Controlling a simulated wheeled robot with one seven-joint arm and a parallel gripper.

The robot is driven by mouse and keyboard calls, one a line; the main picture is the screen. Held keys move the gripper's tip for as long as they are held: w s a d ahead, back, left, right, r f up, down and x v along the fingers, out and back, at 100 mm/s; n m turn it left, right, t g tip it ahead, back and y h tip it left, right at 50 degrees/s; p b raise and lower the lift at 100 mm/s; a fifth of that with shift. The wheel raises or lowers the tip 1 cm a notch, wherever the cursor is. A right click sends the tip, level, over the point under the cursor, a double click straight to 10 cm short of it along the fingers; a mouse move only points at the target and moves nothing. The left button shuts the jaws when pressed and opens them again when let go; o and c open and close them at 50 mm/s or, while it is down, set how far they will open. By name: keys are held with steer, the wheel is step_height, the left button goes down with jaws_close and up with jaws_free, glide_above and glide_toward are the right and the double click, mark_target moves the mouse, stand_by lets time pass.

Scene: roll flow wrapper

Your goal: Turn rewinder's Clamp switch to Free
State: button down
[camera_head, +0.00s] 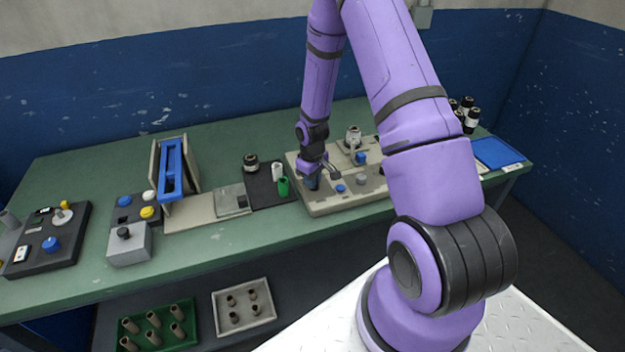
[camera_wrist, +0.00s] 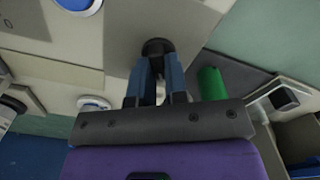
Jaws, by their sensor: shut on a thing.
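The beige machine panel (camera_head: 335,203), which I take to be the rewinder, stands on the green bench. Its front carries a blue button (camera_head: 340,188) and a grey knob (camera_head: 361,180). My gripper (camera_head: 313,184) points down at the panel's left part and hides what is under it. In the wrist view, the blue fingers of my gripper (camera_wrist: 156,64) are shut on a round black knob (camera_wrist: 157,46) on the beige surface. I cannot read any label by this knob, nor tell which way it is turned.
A green cylinder (camera_head: 283,187) stands just left of the panel and shows close to the fingers in the wrist view (camera_wrist: 212,84). A white cylinder (camera_head: 277,171) and a dark roller (camera_head: 251,163) are near it. A blue tray (camera_head: 497,153) lies at the bench's right end.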

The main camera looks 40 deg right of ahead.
stand_by(0.4)
steer(key=c, duration=1.1)
jaws_free()
steer(key=shift+c, duration=0.2)
step_height(320, 180, up, 11)
